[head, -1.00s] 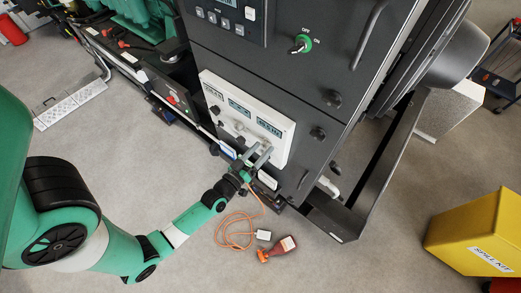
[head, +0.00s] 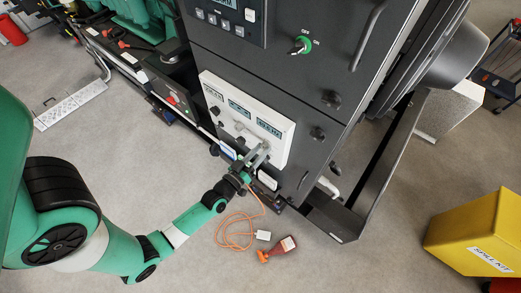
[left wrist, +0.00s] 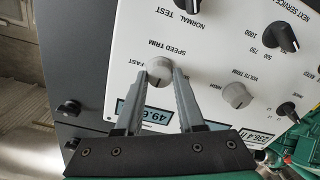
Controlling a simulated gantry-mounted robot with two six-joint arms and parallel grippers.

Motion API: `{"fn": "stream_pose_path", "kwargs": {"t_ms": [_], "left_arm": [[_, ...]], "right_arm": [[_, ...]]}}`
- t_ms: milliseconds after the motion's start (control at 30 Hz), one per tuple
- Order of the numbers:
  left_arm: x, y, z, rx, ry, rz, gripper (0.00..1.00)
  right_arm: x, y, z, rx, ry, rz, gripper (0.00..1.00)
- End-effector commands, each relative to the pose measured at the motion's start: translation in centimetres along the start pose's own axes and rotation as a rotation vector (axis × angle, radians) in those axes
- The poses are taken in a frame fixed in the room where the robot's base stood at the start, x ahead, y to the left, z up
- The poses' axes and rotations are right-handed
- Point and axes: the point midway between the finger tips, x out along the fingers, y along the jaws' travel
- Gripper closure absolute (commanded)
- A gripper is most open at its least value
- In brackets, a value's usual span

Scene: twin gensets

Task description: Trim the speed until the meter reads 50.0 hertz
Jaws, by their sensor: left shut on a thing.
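The white control panel (head: 290,140) sits low on the dark cabinet front. My left gripper (head: 262,152) reaches it from below, and in the left wrist view its two fingers (left wrist: 165,75) are shut on the grey SPEED TRIM knob (left wrist: 159,68). A finger stands on each side of the knob. The meter (left wrist: 150,114), upside down in the left wrist view, appears to begin 49.6; the fingers and gripper body hide part of it. In the head view the same meter (head: 269,128) is too small to read surely. My right gripper is not in view.
A grey VOLTS TRIM knob (left wrist: 236,95) is close beside the right finger. Black selector knobs (left wrist: 281,37) are further off. A yellow spill kit bin (head: 480,236) stands at right.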

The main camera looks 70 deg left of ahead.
Motion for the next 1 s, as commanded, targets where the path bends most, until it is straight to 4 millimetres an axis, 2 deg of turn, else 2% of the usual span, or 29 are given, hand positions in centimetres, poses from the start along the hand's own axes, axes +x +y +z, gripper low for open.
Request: {"fn": "stream_pose_path", "kwargs": {"t_ms": [600, 1000], "left_arm": [[0.0, 0.0, -0.1, 0.381, 0.007, 0.003, 1.00], [0.0, 0.0, 0.0, 0.465, 0.008, 0.003, 1.00]], "right_arm": [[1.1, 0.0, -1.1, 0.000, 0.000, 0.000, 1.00], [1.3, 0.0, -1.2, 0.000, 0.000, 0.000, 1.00]]}}
